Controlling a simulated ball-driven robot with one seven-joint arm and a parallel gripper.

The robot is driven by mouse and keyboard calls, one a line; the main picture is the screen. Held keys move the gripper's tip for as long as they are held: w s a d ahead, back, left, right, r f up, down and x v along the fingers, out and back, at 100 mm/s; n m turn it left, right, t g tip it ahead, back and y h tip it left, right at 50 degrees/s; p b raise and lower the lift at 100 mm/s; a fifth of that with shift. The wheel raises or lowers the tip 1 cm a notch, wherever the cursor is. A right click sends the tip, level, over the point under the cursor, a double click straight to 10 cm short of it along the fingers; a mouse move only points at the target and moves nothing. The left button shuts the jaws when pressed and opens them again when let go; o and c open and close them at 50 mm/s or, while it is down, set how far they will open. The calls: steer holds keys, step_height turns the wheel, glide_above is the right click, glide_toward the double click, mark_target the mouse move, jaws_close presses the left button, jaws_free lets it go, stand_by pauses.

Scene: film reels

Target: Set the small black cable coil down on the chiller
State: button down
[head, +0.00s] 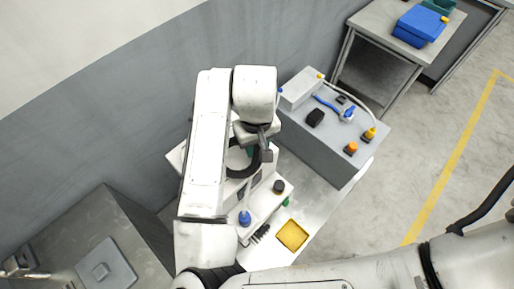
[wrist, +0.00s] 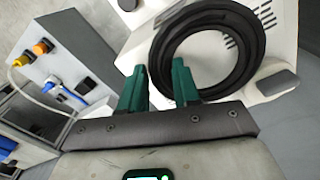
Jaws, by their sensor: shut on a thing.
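The small black cable coil (head: 241,173) is a thick ring below my wrist in the head view. In the wrist view the coil (wrist: 257,60) fills the upper middle. My gripper (head: 265,156), with green fingers (wrist: 160,85) in the wrist view, is shut on the near left edge of the coil. Behind the coil is a white vented unit (wrist: 284,14), probably the chiller, also partly visible under my arm in the head view (head: 265,203). I cannot tell whether the coil touches it. My arm hides part of the unit.
A yellow tray (head: 292,235) and a blue-topped item (head: 245,218) lie near the front.

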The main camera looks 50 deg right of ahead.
steer(key=shift+f, duration=1.25)
steer(key=shift+f, duration=0.1)
steer(key=c, duration=0.8)
jaws_free()
